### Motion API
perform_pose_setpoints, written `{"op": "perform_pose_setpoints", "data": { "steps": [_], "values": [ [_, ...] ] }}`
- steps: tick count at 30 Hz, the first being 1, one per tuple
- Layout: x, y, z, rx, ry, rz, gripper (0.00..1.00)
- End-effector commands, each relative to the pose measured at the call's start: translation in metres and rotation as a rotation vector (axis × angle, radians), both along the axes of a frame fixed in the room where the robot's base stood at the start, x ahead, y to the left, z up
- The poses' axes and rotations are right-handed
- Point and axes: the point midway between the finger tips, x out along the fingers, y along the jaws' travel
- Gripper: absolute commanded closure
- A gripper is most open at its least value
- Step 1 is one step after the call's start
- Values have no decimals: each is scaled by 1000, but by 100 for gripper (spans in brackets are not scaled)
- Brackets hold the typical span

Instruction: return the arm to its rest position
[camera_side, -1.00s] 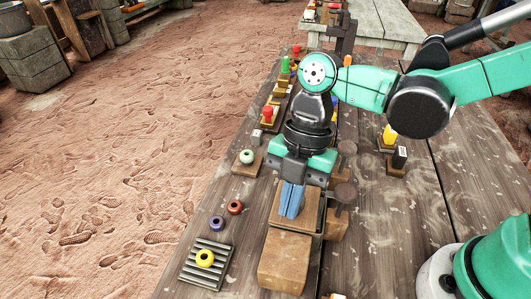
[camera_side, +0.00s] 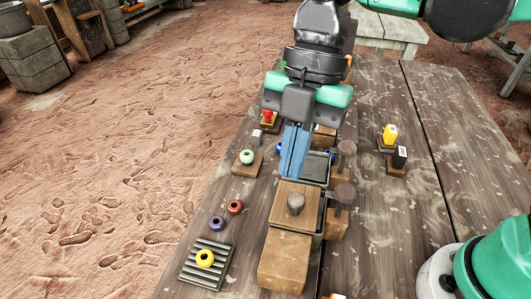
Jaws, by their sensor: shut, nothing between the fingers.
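My gripper (camera_side: 291,174) hangs from the wrist above the wooden table (camera_side: 380,220), its long blue fingers pointing down and closed together. Nothing shows between them. The fingertips are in front of, or just above, the far end of a wooden box (camera_side: 290,187) with a round dark knob (camera_side: 296,203). I cannot tell the exact gap between tips and box. The upper part of my arm runs out of the top of the picture.
The table's right side is largely clear.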

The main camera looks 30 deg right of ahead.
Motion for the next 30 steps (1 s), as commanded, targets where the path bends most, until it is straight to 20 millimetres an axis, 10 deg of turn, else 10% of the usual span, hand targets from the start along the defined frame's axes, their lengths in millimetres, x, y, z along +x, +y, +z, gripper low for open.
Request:
{"op": "perform_pose_setpoints", "data": {
  "steps": [5,18,30],
  "values": [
    [7,-16,0,-23,-20,-190,100],
    [38,-151,-37,143,-155,-1816,100],
    [38,-176,-42,281,-163,-2111,100]
  ]
}}
